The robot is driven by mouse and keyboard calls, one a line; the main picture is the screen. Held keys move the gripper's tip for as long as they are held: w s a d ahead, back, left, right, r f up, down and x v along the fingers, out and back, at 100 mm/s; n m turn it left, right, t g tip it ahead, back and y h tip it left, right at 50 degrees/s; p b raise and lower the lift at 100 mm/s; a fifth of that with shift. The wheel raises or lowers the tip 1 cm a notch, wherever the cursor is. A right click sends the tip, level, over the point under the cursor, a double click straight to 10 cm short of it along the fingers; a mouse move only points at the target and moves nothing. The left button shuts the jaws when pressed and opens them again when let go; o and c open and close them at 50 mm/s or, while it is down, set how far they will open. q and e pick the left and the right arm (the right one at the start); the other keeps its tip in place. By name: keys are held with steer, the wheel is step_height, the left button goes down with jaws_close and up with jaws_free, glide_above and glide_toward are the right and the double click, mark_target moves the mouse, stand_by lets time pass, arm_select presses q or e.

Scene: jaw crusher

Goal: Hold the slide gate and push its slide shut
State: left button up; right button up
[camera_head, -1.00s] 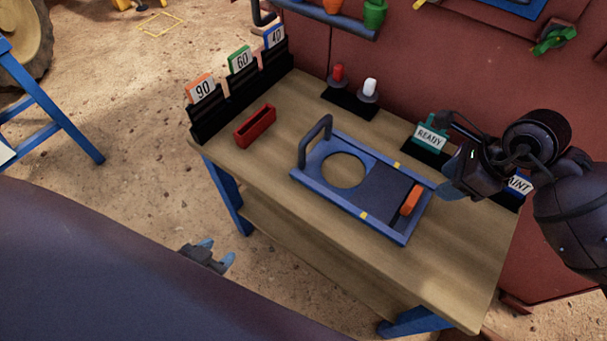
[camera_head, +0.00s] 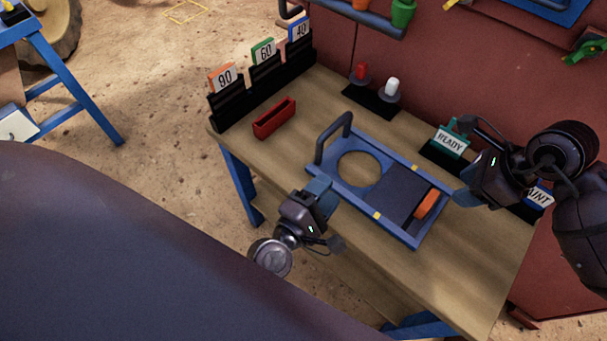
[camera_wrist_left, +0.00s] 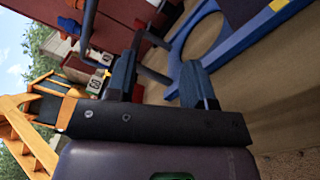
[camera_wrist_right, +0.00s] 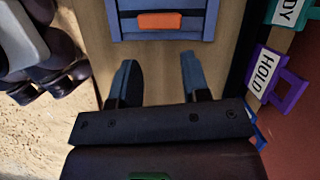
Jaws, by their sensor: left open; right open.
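The slide gate (camera_head: 345,196) is a blue frame lying flat on the bench, with a round hole at its left end. A dark arched handle (camera_head: 333,136) stands at that end. The dark slide (camera_head: 400,192) lies to the right of the hole, which is uncovered. Its orange grip (camera_head: 427,204) is near the right end. My left gripper (camera_head: 322,188) is open and empty by the bench's front edge, near the arched handle. My right gripper (camera_head: 464,199) is open and empty just right of the gate. The orange grip (camera_wrist_right: 158,20) lies beyond its fingertips in the right wrist view.
A red tray (camera_head: 274,118) and a rack (camera_head: 240,100) with numbered cards stand at the left. A red and white button stand (camera_head: 371,100) is behind the gate. A READY card (camera_head: 450,141) stands behind the right gripper. Bare bench lies in front of the gate.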

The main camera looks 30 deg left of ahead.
mark_target(318, 153)
arm_select(q)
steer(key=n, duration=0.2)
steer(key=n+y, duration=0.1)
steer(key=n, duration=0.1)
steer(key=a+n+y, duration=0.1)
steer(key=n, duration=0.1)
steer(key=shift+w+f, duration=0.1)
steer(key=shift+f, duration=0.25)
steer(key=n+y, duration=0.1)
steer(key=n, duration=0.1)
steer(key=a+f+n+y, duration=0.1)
steer(key=n, duration=0.2)
steer(key=a+n+y, duration=0.1)
steer(key=n, duration=0.1)
steer(key=shift+s+a+f+n, duration=0.15)
steer(key=shift+s+a+n, duration=0.1)
steer(key=shift+n, duration=0.15)
steer(key=n, duration=0.2)
steer(key=a+n+y, duration=0.1)
steer(key=shift+n, duration=0.4)
steer(key=w, duration=0.3)
steer(key=w+a, duration=0.1)
steer(key=w, duration=0.3)
steer(key=w+a, duration=0.1)
steer(key=w, duration=0.2)
steer(key=shift+w, duration=0.3)
jaws_close()
